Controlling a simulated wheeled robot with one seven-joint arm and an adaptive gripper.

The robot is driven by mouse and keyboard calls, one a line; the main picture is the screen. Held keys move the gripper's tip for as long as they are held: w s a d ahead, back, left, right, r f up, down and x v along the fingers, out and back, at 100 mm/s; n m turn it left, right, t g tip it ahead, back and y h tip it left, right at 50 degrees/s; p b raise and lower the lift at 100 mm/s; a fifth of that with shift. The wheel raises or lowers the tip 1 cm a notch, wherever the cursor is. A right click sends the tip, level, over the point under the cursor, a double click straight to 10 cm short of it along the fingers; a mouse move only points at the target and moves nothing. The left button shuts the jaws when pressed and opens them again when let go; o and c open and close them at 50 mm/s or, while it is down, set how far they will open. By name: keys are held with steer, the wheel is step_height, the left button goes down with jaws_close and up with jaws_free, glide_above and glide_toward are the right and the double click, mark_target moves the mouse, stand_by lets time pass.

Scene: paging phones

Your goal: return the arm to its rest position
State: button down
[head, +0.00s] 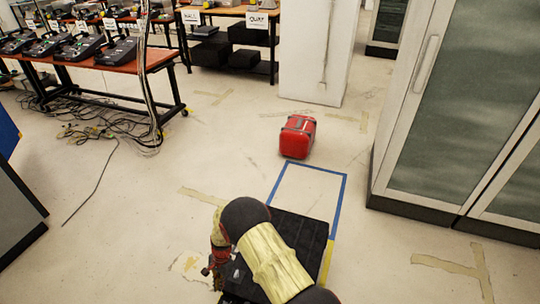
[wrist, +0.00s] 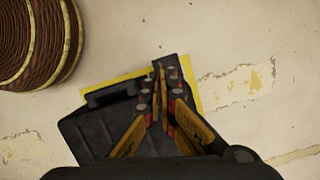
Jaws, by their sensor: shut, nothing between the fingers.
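My gripper (head: 213,268) is low at the left of my arm in the head view, partly seen. My arm is bent, with a pale yellow sleeve on one link. In the wrist view my gripper (wrist: 160,73) shows its tan fingers drawn together at the tips, with nothing between them. A dark body with yellow edging lies behind the fingers; I cannot tell whether it is part of me.
A red case (head: 297,136) stands on the floor ahead, by a blue-taped rectangle (head: 343,205). A table with phones (head: 115,50) and loose cables (head: 100,130) are at left. A glass-fronted cabinet (head: 455,110) stands at right. The floor between is mostly clear.

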steer(key=s+d+r+n, duration=0.1)
steer(key=d+r+n, duration=0.2)
steer(key=d+r, duration=0.55)
steer(key=s+d+r+n, duration=0.2)
steer(key=d+r, duration=0.2)
steer(key=r, duration=1)
steer(key=s+d+r+n, duration=0.1)
steer(key=d+r+n, duration=0.35)
steer(key=r, duration=0.75)
steer(key=s+d+r+t+p, duration=0.1)
steer(key=s+d+r+t, duration=0.1)
steer(key=s+d+r, duration=0.3)
steer(key=s+d+r+m+t+h, duration=0.1)
steer(key=s+d+r+t, duration=0.2)
steer(key=s+d+r, duration=0.3)
steer(key=s+d+r+m+t+p, duration=0.1)
steer(key=s+d+r+t, duration=0.2)
steer(key=d+r, duration=0.9)
steer(key=shift+s+r+h+p, duration=0.35)
steer(key=shift+s+r, duration=1.35)
steer(key=shift+r, duration=0.65)
